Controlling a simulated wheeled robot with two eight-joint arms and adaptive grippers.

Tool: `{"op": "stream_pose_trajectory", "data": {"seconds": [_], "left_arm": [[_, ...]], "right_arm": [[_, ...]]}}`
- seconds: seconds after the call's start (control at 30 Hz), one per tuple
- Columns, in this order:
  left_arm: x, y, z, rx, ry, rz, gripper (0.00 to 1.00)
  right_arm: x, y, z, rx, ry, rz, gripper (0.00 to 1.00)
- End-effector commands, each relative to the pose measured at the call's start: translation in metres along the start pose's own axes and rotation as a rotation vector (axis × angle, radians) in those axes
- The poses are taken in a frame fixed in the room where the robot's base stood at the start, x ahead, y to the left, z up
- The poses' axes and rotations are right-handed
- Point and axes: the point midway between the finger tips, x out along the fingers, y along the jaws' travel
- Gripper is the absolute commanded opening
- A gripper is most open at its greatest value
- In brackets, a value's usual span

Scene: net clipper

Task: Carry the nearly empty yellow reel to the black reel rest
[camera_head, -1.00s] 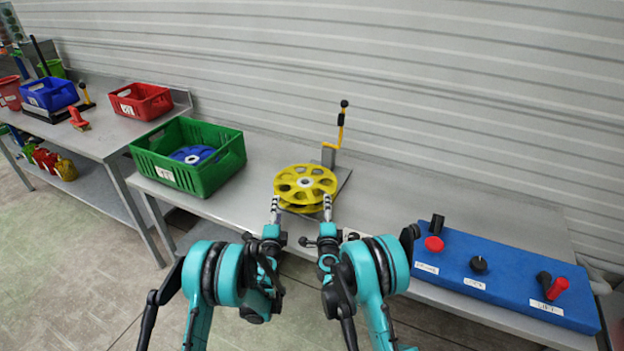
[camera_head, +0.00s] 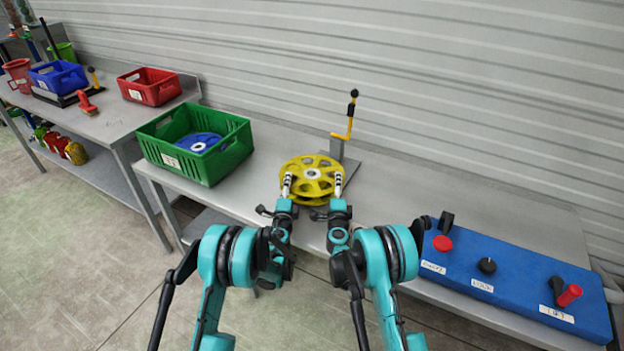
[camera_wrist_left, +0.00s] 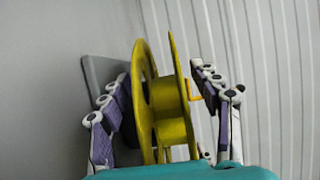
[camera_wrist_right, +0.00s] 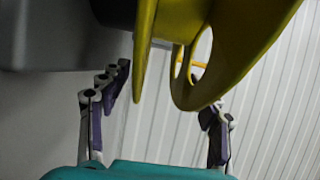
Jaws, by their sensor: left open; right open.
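The yellow reel (camera_head: 312,173), with two spoked flanges and a hub between them, lies flat on the bench beside a grey stand. My left gripper (camera_head: 288,184) is at the reel's left near side. My right gripper (camera_head: 338,184) is at its right near side. Both are open. In the left wrist view, the reel (camera_wrist_left: 170,130) stands between the parted fingers. In the right wrist view, the flanges (camera_wrist_right: 215,60) reach between the open fingers; whether they touch is unclear. I cannot pick out the black reel rest with certainty.
A green crate (camera_head: 225,160) holding a blue reel (camera_head: 199,142) stands left of the yellow reel. The grey stand's yellow crank (camera_head: 350,120) rises behind it. A blue control panel (camera_head: 520,280) is at the right. Another bench with red (camera_head: 150,88) and blue bins (camera_head: 58,78) is far left.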

Motion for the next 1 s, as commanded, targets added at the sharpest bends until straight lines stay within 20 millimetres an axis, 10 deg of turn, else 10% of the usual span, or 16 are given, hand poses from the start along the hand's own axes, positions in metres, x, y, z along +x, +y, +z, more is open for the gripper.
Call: {"op": "stream_pose_trajectory", "data": {"seconds": [0.6, 0.83, 1.0], "left_arm": [[0.032, 0.0, 0.0, 0.0, 0.0, 0.0, 0.63], [0.032, 0.0, 0.0, 0.0, 0.0, 0.0, 0.02], [0.032, 0.0, 0.0, 0.0, 0.0, 0.0, 0.0]], "right_arm": [[0.032, 0.0, -0.001, 0.0, 0.001, 0.0, 0.63], [0.032, 0.0, -0.001, 0.0, 0.001, 0.0, 0.02], [0.032, 0.0, -0.001, 0.0, 0.001, 0.0, 0.0]]}}
